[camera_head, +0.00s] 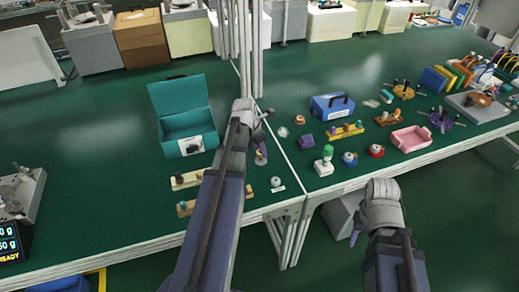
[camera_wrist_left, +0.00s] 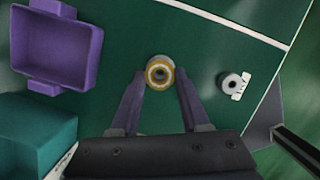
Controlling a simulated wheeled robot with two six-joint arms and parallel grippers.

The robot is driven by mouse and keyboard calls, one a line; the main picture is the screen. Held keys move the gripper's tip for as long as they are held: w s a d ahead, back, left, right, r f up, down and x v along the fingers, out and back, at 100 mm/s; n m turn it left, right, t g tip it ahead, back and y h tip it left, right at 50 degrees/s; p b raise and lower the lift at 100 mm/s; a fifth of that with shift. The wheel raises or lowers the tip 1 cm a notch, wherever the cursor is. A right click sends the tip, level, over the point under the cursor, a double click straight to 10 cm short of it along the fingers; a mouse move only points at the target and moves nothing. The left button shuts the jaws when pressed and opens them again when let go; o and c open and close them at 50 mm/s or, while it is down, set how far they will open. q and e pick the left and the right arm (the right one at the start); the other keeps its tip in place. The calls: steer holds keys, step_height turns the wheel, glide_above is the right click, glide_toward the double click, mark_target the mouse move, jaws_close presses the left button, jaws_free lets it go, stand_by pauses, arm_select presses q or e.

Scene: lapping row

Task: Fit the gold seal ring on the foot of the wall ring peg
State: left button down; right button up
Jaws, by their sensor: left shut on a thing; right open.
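The gold seal ring (camera_wrist_left: 160,73) is between the two purple fingertips of my left gripper (camera_wrist_left: 160,80) in the left wrist view. The fingers are shut on it, and a pale grey centre shows inside it. I cannot tell whether that is part of the ring or something below. A pale round piece with a dark centre (camera_wrist_left: 233,86) stands apart to the right, beside a white label; it also shows in the head view (camera_head: 277,181). I cannot tell whether it is the wall ring peg. In the head view, my left gripper (camera_head: 260,154) is over the green table. My right gripper (camera_head: 356,234) is open, past the table's front edge.
A teal open box (camera_head: 184,125) stands left of my left arm. A purple tray (camera_wrist_left: 55,48) is at upper left in the wrist view. Wooden pieces (camera_head: 186,180) lie near the front. Right of the seam stand a blue box (camera_head: 332,107), a pink tray (camera_head: 410,139) and several small parts.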

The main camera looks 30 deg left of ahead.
mark_target(259, 161)
arm_select(q)
steer(key=shift+f+b, duration=1.7)
steer(key=shift+f, duration=0.05)
steer(key=shift+c, duration=1.5)
jaws_free()
steer(key=shift+r, duration=0.1)
steer(key=shift+r, duration=0.15)
steer(key=p+v, duration=0.7)
steer(key=shift+s+r+p, duration=0.2)
steer(key=shift+p, duration=0.1)
